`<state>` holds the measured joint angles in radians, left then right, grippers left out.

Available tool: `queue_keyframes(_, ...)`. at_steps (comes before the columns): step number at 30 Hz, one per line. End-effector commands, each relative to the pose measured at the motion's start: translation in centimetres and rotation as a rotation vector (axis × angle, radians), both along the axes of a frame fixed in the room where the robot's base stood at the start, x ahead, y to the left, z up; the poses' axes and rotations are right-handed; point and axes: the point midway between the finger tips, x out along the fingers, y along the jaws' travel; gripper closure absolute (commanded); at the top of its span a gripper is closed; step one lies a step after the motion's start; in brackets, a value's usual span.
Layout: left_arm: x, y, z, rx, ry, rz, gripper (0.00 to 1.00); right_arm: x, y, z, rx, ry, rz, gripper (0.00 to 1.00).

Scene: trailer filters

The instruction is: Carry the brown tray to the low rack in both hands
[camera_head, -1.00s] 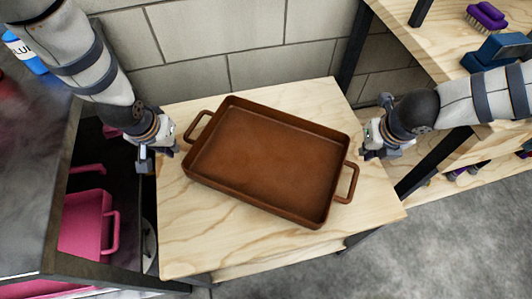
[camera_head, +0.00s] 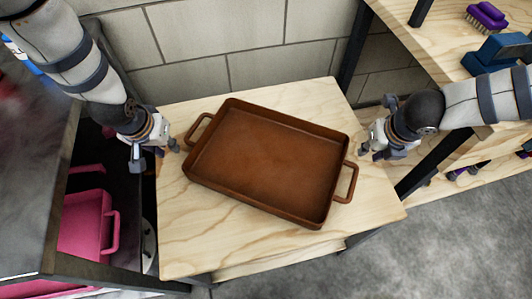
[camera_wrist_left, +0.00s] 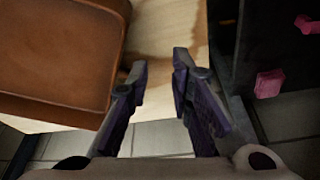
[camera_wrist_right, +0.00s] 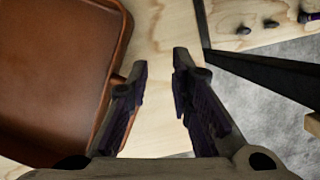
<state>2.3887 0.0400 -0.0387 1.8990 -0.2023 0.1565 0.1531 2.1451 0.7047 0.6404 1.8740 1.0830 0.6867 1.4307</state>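The brown tray (camera_head: 265,157) is a shallow rectangular pan lying flat and turned at an angle on a light wooden table top (camera_head: 190,228). It has a loop handle at its upper left (camera_head: 198,128) and one at its right (camera_head: 349,184). My left gripper (camera_head: 160,155) is by the table's left edge, left of the left handle and apart from it. In the left wrist view its fingers (camera_wrist_left: 158,75) are spread and empty beside the tray. My right gripper (camera_head: 371,148) is above and right of the right handle. In the right wrist view its fingers (camera_wrist_right: 158,75) are spread and empty.
Pink bins (camera_head: 88,222) sit in a dark shelf unit at the left. A wooden rack (camera_head: 440,35) with a purple brush (camera_head: 486,16) and a blue object (camera_head: 500,50) stands at the upper right. A block wall (camera_head: 225,45) is behind. Grey floor (camera_head: 450,235) is clear at lower right.

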Motion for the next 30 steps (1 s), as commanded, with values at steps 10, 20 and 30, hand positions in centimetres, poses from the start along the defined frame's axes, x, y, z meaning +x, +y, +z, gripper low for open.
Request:
queue_keyframes(10,-2.3,0.0,8.6,0.000,-0.005,0.000,0.80,0.0,0.0,0.0,0.000,-0.001,0.000,0.80)
queue_keyframes(20,-3.1,0.0,10.9,0.000,0.000,0.000,0.80,-0.5,0.0,2.3,0.002,-0.005,0.000,0.80)
queue_keyframes(30,-3.1,0.0,10.8,0.000,-0.001,0.000,0.80,-2.8,0.0,10.3,0.001,-0.005,-0.001,0.80)
